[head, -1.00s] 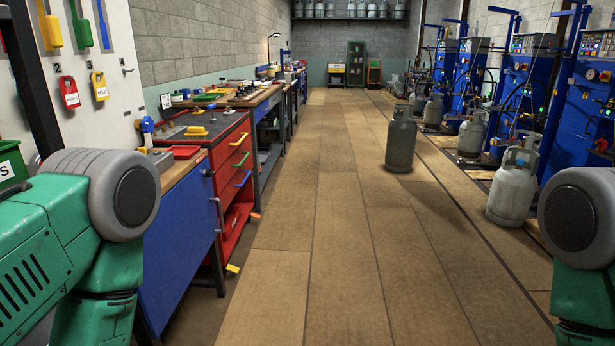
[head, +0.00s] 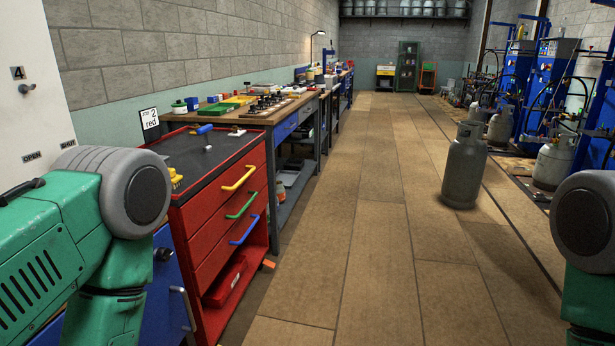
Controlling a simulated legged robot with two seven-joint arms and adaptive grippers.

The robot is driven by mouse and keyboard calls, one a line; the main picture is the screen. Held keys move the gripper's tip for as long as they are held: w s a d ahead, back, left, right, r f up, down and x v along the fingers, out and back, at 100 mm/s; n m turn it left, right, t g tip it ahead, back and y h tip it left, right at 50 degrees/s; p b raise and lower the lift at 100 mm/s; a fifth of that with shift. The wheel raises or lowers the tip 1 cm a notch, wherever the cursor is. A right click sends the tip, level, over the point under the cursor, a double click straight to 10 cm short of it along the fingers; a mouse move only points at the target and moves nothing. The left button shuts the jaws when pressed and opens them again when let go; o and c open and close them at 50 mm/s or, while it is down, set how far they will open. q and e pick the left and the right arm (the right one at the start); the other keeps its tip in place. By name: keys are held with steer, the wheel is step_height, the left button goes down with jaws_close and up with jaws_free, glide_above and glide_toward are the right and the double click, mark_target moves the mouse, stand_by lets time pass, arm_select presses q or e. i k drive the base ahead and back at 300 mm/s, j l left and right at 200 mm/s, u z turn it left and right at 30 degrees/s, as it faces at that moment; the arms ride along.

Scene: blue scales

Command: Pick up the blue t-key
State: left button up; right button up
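A small blue T-shaped piece, which looks like the blue t-key (head: 205,129), is on the dark top of the red drawer cabinet (head: 222,187) at the left. Its blue bar is uppermost and a thin pale stem shows below it. Neither gripper is in view. Only the upper parts of my green arms show, at the left and right edges. My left arm hides the near left part of the cabinet.
A yellow item (head: 174,178) lies on the cabinet's near edge. A cluttered workbench (head: 283,113) continues beyond. A grey gas cylinder (head: 465,165) stands on the floor at right. The wooden floor (head: 370,230) between is clear.

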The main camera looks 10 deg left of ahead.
mark_target(204, 129)
steer(key=i+l+u, duration=0.2)
steer(key=i+u, duration=0.25)
steer(key=i+l+u, duration=0.4)
steer(key=i, duration=0.2)
steer(key=i+l+u, duration=0.45)
steer(key=l, duration=0.15)
steer(key=i+l, duration=0.1)
